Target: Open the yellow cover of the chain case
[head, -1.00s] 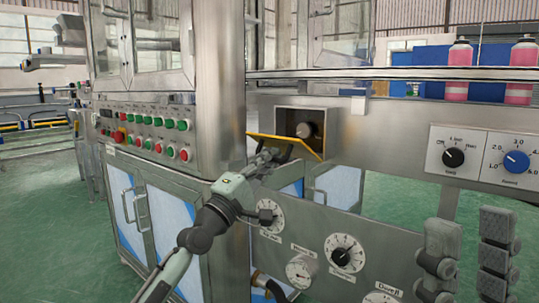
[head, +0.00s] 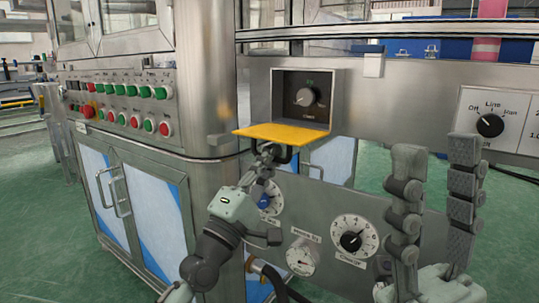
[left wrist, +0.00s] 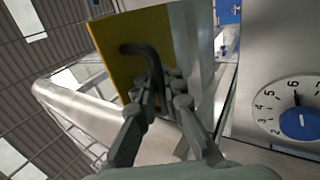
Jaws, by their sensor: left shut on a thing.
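The yellow cover (head: 282,133) of the chain case (head: 306,97) is lowered to about level at the case's bottom edge.
A steel cabinet with a button panel (head: 120,106) stands to the left. Below the case are dials, including a counter dial (head: 352,240) and a gauge (head: 303,256). A line switch (head: 490,125) is at the right. A rail (head: 390,28) runs above.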

